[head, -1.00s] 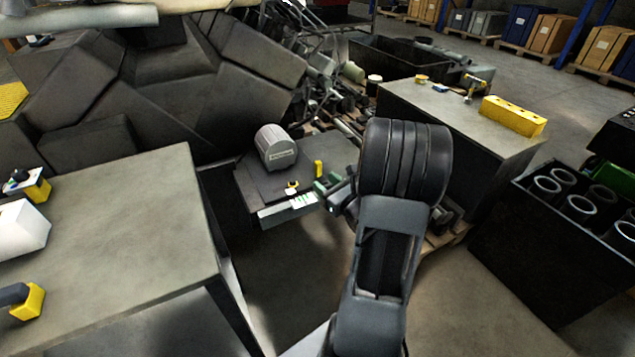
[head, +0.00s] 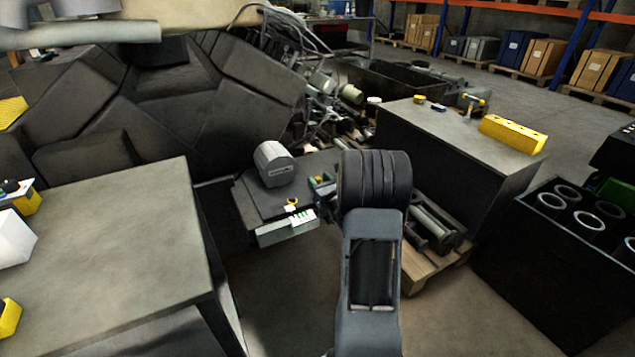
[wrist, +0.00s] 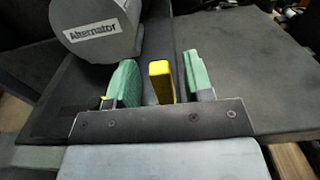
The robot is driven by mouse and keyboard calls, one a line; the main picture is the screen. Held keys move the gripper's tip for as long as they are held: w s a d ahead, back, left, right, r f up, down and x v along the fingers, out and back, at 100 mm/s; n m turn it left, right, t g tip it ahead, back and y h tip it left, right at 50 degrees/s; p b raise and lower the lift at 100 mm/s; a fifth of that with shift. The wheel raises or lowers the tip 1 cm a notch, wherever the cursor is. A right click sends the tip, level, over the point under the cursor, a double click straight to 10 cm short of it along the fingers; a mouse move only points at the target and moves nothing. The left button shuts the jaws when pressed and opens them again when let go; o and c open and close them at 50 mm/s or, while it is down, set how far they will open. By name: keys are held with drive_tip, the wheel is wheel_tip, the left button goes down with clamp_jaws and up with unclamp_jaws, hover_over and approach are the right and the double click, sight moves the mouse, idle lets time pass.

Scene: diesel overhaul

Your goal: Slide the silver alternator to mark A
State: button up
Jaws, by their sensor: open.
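The silver alternator (head: 274,164), a grey rounded body, sits on a small dark table (head: 250,210). In the wrist view the alternator (wrist: 98,24) is at the upper left, its "Alternator" label readable and its top cut off. My gripper (head: 322,183) is just right of it in the head view, partly behind my arm. In the wrist view its two green fingers are open. A yellow upright block (wrist: 161,82) shows between them, with gaps on both sides. The left finger overlaps the alternator's lower edge in the picture; I cannot tell whether they touch. I cannot make out mark A.
A white strip with green marks (head: 303,218) and a small yellow item (head: 291,204) are at the small table's front. A large bench (head: 110,250) stands left, another (head: 420,120) right. A pallet with metal parts (head: 435,235) lies right of my arm.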

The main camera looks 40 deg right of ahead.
drive_tip(key=shift+w+d, duration=0.1)
drive_tip(key=shift+w, duration=0.45)
clamp_jaws()
